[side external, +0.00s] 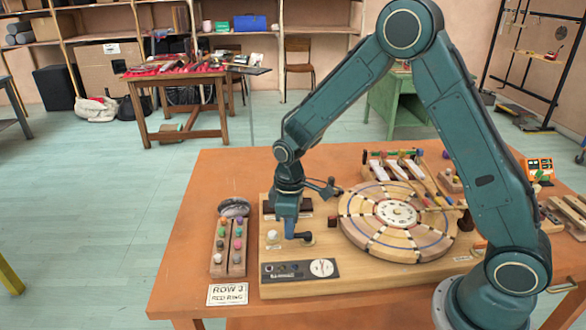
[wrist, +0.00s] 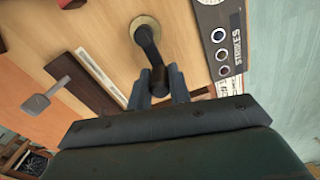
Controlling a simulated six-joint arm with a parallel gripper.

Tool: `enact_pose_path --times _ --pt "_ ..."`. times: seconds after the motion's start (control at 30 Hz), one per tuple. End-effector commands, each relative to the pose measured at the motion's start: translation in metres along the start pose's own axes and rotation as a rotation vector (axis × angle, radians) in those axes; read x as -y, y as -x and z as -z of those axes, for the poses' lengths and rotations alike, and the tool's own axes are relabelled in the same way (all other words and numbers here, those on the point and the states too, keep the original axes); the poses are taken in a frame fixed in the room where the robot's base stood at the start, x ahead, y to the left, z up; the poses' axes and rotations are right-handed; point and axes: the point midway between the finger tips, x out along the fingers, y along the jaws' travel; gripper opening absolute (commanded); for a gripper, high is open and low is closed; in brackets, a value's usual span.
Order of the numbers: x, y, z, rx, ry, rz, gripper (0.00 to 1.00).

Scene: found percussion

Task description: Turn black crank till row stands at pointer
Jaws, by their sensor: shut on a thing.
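The black crank (wrist: 147,42) runs from a round pale hub to a grip end in the wrist view. My gripper (wrist: 160,86) is shut on that grip end, with a finger on each side. In the side view my gripper (side external: 290,232) points down at the board's left part, and the crank (side external: 304,237) shows to its right. The round wooden wheel (side external: 372,236) lies flat right of the crank. It has dark radial marks, coloured rings and a white centre. A card (side external: 227,294) reads "ROW 3 RED RING". I cannot clearly make out the pointer.
The wheel stands on a wooden baseboard (side external: 380,277) on an orange table (side external: 185,262). A panel with a dial (side external: 322,268) is at its front left. A peg rack (side external: 220,262) stands left of it. Bars and mallets (side external: 398,168) lie behind the wheel.

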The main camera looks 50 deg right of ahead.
Motion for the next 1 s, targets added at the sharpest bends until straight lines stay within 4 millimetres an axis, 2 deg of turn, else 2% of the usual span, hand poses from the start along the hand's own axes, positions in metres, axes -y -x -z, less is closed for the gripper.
enact_pose_path --times 0.47,0.5,0.6,1.0 --pt "0.0005 0.0013 0.0010 -0.004 0.021 -0.002 0.00" --pt "0.0005 0.0013 0.0010 -0.004 0.021 -0.002 0.23" --pt "0.0005 0.0011 0.0008 -0.003 0.021 -0.002 0.41" --pt "0.0007 0.0027 0.0002 -0.001 0.020 -0.001 0.41"
